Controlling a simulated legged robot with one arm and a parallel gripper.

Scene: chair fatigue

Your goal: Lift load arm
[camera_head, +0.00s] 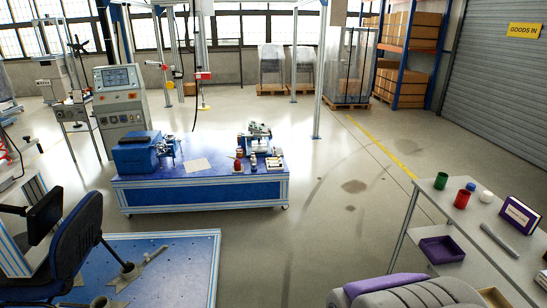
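A dark blue office chair (72,245) stands at the lower left on a blue platform (180,262) with a striped light edge. A black pad-like part (45,217) with a bar reaching left is close beside the chair's backrest. It may belong to the load arm, but I cannot tell for sure. A light striped frame (18,243) stands behind the pad and is cut off by the left edge. My gripper is not in view.
A blue workbench (205,195) with tools stands mid-left, near a grey control cabinet (122,105). A grey side table (460,235) with cups and a purple tray (441,250) is at right. A grey seat (410,293) is at bottom right. The middle floor is clear.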

